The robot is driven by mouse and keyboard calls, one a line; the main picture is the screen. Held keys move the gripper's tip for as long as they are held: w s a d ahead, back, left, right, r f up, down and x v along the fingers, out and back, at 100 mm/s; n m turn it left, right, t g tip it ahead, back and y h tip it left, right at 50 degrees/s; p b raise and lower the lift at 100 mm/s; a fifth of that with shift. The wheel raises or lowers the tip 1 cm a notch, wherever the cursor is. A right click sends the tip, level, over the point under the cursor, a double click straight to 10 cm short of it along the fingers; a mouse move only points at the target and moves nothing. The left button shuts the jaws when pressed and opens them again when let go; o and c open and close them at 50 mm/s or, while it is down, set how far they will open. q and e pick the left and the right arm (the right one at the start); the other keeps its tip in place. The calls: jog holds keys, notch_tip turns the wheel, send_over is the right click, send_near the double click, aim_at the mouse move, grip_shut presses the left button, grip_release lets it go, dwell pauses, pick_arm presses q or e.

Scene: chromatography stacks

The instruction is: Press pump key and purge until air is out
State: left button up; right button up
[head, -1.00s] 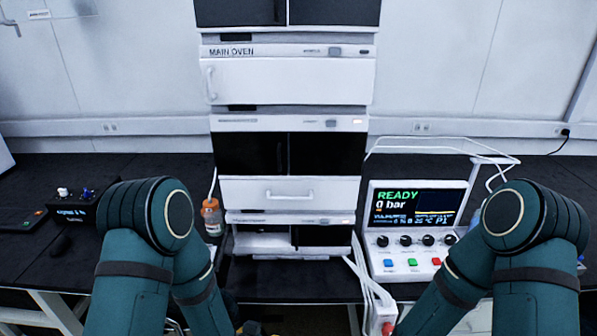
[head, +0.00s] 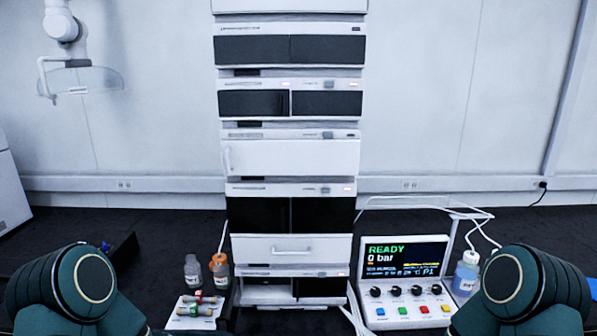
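The control unit (head: 368,293) stands on the dark bench right of the instrument stack. Its screen (head: 405,258) reads READY in green and 0 bar. Below the screen is a row of several black knobs (head: 398,292). Under the knobs are a blue key (head: 380,311), a green key (head: 402,311), a red key (head: 424,310) and a yellow key (head: 446,308). The key labels are too small to read. A bottle of bluish liquid (head: 466,277) stands right of the unit, with tubing above it. Only my upper arm parts show at the lower corners. Both grippers are out of view.
The tall instrument stack (head: 290,157) fills the middle. Left of its foot are an orange-capped bottle (head: 220,272), a second bottle (head: 193,272) and a small tray of vials (head: 193,322). A clear hood on an arm (head: 85,80) hangs at upper left.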

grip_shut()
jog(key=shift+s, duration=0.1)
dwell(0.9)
